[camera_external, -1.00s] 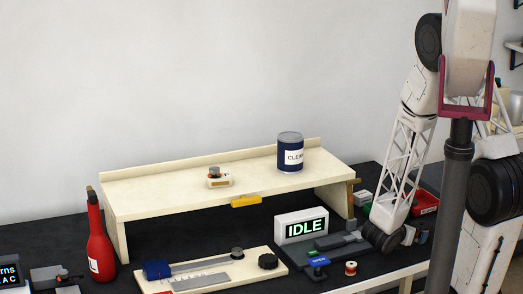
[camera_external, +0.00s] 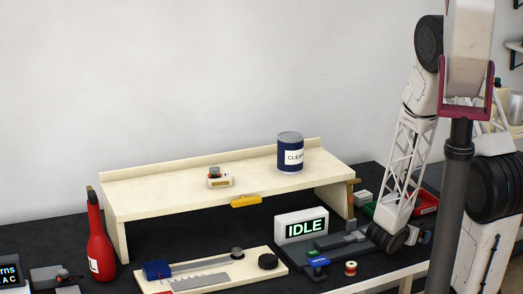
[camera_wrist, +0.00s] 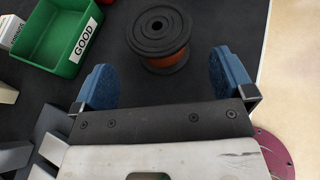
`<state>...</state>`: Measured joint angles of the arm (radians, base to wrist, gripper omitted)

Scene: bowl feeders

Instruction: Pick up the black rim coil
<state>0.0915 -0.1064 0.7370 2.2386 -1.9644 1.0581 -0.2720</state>
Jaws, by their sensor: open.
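The black rim coil (camera_wrist: 158,33) stands upright on the dark bench in the wrist view, with black round flanges and a copper-coloured winding. My gripper (camera_wrist: 163,74) is open, with one blue fingertip to the left and one to the right below the coil in the picture. Nothing is between the fingers, and the coil lies just ahead of the gap. In the external view my fingers are mostly hidden behind my arm, and I cannot make out this coil there.
A green bin labelled GOOD (camera_wrist: 50,45) is left of the coil; part of a red object shows beside it. The bench edge is to the right. In the external view, a cream-rimmed red spool (camera_external: 350,268) stands near the IDLE display (camera_external: 301,226) and a wooden shelf (camera_external: 190,190).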

